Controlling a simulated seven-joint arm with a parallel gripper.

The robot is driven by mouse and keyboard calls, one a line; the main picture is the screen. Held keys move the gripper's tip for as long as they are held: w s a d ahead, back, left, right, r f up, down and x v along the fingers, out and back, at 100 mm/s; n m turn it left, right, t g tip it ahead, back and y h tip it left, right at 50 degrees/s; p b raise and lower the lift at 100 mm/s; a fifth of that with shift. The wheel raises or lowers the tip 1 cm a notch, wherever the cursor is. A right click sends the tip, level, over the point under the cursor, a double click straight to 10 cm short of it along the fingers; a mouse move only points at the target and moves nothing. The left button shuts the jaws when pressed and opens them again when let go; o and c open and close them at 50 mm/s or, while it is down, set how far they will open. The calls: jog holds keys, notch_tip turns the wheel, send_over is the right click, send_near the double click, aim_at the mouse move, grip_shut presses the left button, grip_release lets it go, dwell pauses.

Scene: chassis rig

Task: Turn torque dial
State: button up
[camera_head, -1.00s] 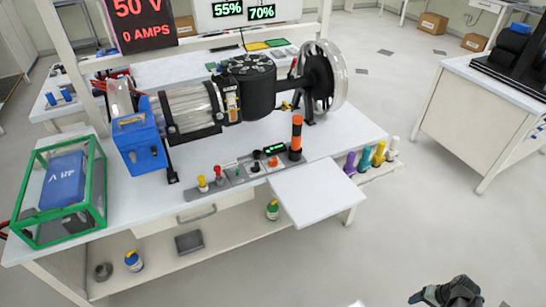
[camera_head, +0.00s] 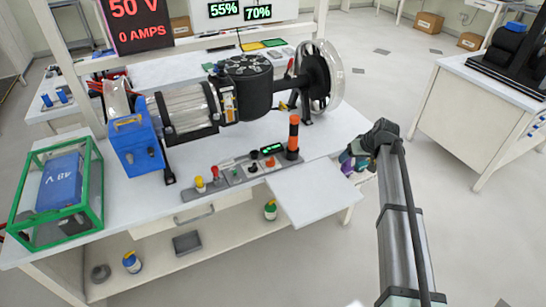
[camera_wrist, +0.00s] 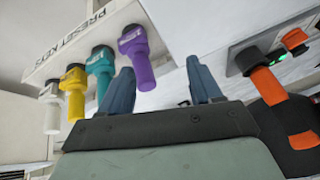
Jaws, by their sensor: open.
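A control panel (camera_head: 235,174) lies along the front of the bench, with several small knobs and levers. A black knob (camera_head: 254,166) and an orange-red knob (camera_head: 271,162) sit near its right end. No dial label is readable, so I cannot tell which one is the torque dial. My gripper (camera_head: 352,161) is at the bench's right side, apart from the panel. In the wrist view its two fingers (camera_wrist: 160,85) are spread with nothing between them. A purple key (camera_wrist: 136,48) is just beyond the left finger. An orange-and-black post (camera_head: 293,138) stands beside the panel.
A rack labelled "PRESET KEYS" (camera_wrist: 72,40) holds teal (camera_wrist: 103,66), yellow (camera_wrist: 74,84) and white (camera_wrist: 51,100) keys near my gripper. The motor rig (camera_head: 250,85) stands behind the panel. A bare white shelf (camera_head: 312,195) juts out in front. A green-framed box (camera_head: 97,190) is at left.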

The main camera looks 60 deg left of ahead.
aim_at(270, 159)
jog(key=s+a+n+h, duration=0.1)
jog(key=s+a, duration=0.2)
jog(key=s, duration=0.3)
jog(key=s+a+r+n+h, duration=0.1)
jog(key=s+a+n+h, duration=0.1)
jog(key=s, duration=0.5)
jog(key=s+a+n+h, duration=0.1)
jog(key=s+a+h, duration=0.1)
jog(key=s+a, duration=0.2)
jog(key=shift+s+a+r+n+t, duration=0.1)
jog(key=shift+s+n+t, duration=0.1)
jog(key=shift+s, duration=0.5)
jog(key=shift+s+r+n+t, duration=0.1)
jog(key=shift+s+t, duration=0.1)
jog(key=shift+s, duration=0.45)
jog(key=s+a+r+n, duration=0.3)
jog(key=s+a+r, duration=0.2)
jog(key=a+r, duration=0.3)
jog(key=f, duration=1.2)
jog(key=shift+s+d+f, duration=0.1)
jog(key=shift+d+f, duration=0.1)
jog(key=shift+d, duration=0.2)
jog(key=c, duration=1)
jog(key=shift+c, duration=0.2)
jog(key=shift+m, duration=0.3)
